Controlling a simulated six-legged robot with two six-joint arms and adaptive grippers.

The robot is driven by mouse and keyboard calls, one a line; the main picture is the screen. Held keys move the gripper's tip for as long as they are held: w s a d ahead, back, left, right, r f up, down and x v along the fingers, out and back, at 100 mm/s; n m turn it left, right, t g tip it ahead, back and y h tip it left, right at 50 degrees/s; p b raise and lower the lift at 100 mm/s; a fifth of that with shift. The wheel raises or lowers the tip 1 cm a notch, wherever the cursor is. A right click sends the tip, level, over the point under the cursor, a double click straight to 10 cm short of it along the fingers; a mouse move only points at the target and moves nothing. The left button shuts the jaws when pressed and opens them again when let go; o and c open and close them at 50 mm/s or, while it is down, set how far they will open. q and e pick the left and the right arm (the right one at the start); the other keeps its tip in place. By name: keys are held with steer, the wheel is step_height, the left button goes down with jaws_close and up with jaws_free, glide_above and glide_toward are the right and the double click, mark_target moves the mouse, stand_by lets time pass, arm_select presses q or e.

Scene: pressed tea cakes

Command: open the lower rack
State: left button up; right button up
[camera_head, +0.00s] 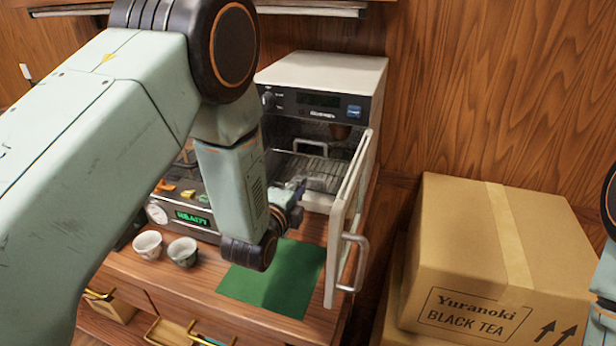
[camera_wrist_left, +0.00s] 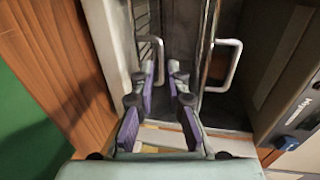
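The white oven (camera_head: 330,70) stands on the wooden cabinet with its door (camera_head: 345,225) swung open toward the right. Inside are wire racks; the upper rack's pale handle (camera_head: 311,145) shows in the head view. In the left wrist view the picture is turned, and the lower rack's handle (camera_wrist_left: 159,52) is on the left, the upper rack's handle (camera_wrist_left: 222,68) on the right. My left gripper (camera_wrist_left: 163,68) is open, its fingertips on either side of the lower handle; contact cannot be told. In the head view the left gripper (camera_head: 297,187) is at the oven's mouth, partly hidden. My right gripper is out of view.
A green mat (camera_head: 270,285) lies before the oven. Two cups (camera_head: 183,251) and a machine with a lit display (camera_head: 192,218) stand to the left. Cardboard boxes (camera_head: 500,265) fill the right. The open door, with its handle (camera_head: 355,262), stands close beside my left gripper.

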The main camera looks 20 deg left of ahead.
arm_select(q)
steer(key=w, duration=0.3)
steer(key=w+d+f, duration=0.1)
steer(key=w, duration=0.1)
steer(key=shift+w+a, duration=0.35)
steer(key=shift+w, duration=0.05)
steer(key=shift+d, duration=0.15)
